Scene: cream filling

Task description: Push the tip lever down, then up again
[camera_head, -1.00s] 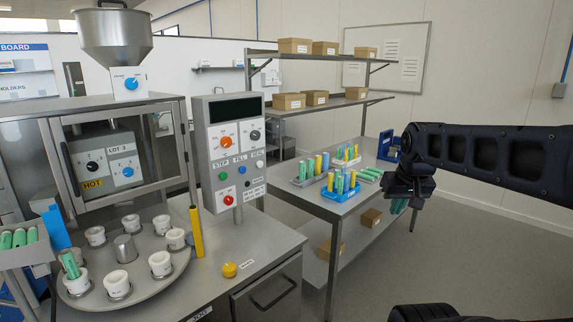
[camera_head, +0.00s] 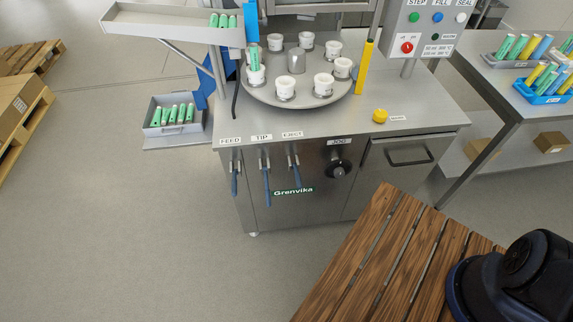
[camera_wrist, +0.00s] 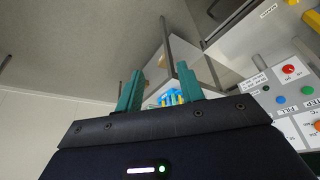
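The tip lever (camera_head: 267,186) is the middle one of three levers on the front of the steel machine, under the TIP label (camera_head: 261,137). Its blue handle hangs down and reaches lower than its neighbours. The feed lever (camera_head: 234,180) is to its left and the eject lever (camera_head: 296,170) to its right. My gripper (camera_wrist: 159,82) shows only in the wrist view. Its two teal fingers stand apart with nothing between them. It is away from the levers, with the control panel and a table with coloured tubes beyond it. The levers do not show in the wrist view.
A jog knob (camera_head: 338,169) sits right of the levers. A grey tray with green tubes (camera_head: 161,131) juts out at the left. A slatted wooden surface (camera_head: 376,262) lies at lower right. The grey floor (camera_head: 150,240) before the levers is clear.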

